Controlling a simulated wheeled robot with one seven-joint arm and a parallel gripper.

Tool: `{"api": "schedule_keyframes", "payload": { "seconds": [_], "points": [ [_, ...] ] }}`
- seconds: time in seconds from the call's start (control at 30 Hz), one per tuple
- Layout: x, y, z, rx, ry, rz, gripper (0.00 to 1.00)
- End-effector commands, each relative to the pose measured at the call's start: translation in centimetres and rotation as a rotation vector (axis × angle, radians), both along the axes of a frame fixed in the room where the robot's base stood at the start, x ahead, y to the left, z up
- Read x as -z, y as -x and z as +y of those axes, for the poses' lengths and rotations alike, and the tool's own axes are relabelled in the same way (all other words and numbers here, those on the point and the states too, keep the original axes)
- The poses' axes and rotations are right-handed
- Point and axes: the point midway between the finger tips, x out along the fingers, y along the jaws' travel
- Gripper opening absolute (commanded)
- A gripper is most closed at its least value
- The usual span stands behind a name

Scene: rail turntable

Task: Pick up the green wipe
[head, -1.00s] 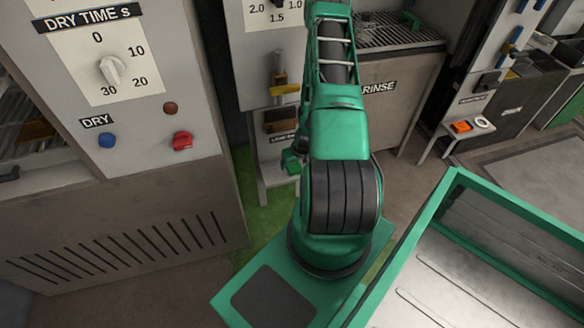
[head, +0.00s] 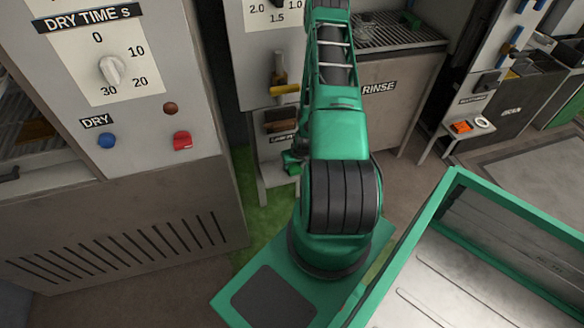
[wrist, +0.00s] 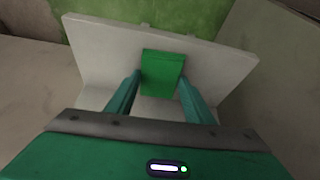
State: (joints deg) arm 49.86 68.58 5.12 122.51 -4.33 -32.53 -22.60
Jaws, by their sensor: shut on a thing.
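The green wipe (wrist: 162,72) is a bright green block in the middle of the wrist view, in front of a pale shelf (wrist: 100,50). My gripper (wrist: 160,84) has its two teal fingers on either side of the wipe and is shut on it. I cannot tell whether the wipe still touches the shelf. In the head view my arm hides most of this area, and only a small dark green part shows left of the arm, too unclear to name.
A dry-time panel with a dial (head: 112,70), a blue button (head: 106,140) and a red knob (head: 183,140) stands at left. The rinse unit (head: 385,110) is behind my arm. A small side shelf (head: 452,130) holds an orange item (head: 461,127) and a white ring (head: 483,122).

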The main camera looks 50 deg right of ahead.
Motion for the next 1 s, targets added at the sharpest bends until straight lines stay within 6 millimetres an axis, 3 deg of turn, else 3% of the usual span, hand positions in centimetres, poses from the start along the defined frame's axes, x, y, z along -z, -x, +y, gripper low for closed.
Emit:
{"api": "schedule_keyframes", "payload": {
  "seconds": [0.37, 0.63, 0.8, 1.0],
  "points": [
    [-0.9, 0.0, -0.1, -0.001, 0.002, 0.000, 0.26],
    [-4.6, -0.1, 0.0, -0.001, 0.003, -0.002, 0.26],
    [-6.8, -1.0, 4.4, -0.008, 0.001, 0.001, 0.26],
    [-9.2, -1.7, 8.2, -0.006, 0.000, 0.000, 0.26]
  ]
}}
